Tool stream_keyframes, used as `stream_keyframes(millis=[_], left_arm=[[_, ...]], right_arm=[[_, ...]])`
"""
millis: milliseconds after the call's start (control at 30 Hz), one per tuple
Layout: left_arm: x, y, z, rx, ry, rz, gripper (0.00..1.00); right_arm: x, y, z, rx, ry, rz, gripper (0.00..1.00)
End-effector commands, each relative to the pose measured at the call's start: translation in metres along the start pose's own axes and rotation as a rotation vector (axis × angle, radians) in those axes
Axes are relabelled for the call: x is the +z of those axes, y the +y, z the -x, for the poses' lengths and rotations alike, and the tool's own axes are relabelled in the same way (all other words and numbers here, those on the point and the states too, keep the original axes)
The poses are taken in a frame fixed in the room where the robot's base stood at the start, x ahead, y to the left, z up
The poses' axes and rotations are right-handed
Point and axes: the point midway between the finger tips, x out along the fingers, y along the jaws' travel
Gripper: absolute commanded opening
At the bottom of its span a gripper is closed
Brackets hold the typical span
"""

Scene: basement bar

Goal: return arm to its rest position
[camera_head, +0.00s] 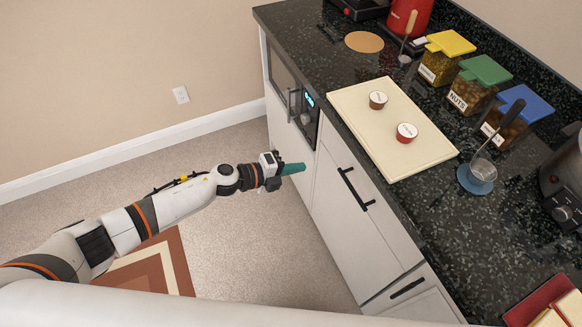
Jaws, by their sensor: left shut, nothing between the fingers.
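My left arm comes in from the lower left and reaches out over the carpet. Its left gripper (293,169), with teal fingers, is shut and empty. It appears in front of the white cabinet (345,215), left of the drawer handle and below the counter top in the picture. I cannot tell whether it touches the cabinet front. My right gripper is not in view.
The dark counter (440,215) carries a cream board (385,135) with two small pods, jars with yellow, green and blue lids, and a blue coaster (475,178) with a glass. A black handle (355,187) juts from the cabinet. Carpet (235,215) is clear around the arm.

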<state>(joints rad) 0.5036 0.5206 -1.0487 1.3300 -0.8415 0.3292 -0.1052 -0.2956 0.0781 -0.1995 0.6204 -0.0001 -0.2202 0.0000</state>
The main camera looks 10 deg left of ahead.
Motion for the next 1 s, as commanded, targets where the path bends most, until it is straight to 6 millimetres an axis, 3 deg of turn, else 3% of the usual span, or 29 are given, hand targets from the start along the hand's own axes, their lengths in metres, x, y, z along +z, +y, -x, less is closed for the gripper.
stream_keyframes(millis=[333, 467, 567, 600, 733, 867, 1000], left_arm=[[-0.001, -0.003, 0.01, 0.0, 0.009, 0.016, 0.0], [-0.014, -0.036, 0.011, 0.002, 0.121, 0.195, 0.0], [-0.027, -0.092, 0.022, -0.009, 0.288, 0.454, 0.0], [-0.029, -0.12, 0.03, -0.019, 0.363, 0.566, 0.0], [-0.016, -0.214, 0.065, -0.069, 0.59, 0.901, 0.0], [0.021, -0.297, 0.105, -0.133, 0.783, 1.177, 0.0], [0.083, -0.373, 0.15, -0.218, 0.974, 1.436, 0.0]], right_arm=[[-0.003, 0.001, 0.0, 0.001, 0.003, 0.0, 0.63], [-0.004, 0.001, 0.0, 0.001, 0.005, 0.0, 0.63], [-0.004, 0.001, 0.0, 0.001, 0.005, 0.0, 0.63], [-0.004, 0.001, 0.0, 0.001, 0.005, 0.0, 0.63], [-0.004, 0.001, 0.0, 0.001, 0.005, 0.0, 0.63], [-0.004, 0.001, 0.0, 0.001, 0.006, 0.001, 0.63], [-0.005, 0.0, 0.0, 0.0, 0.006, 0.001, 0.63]])
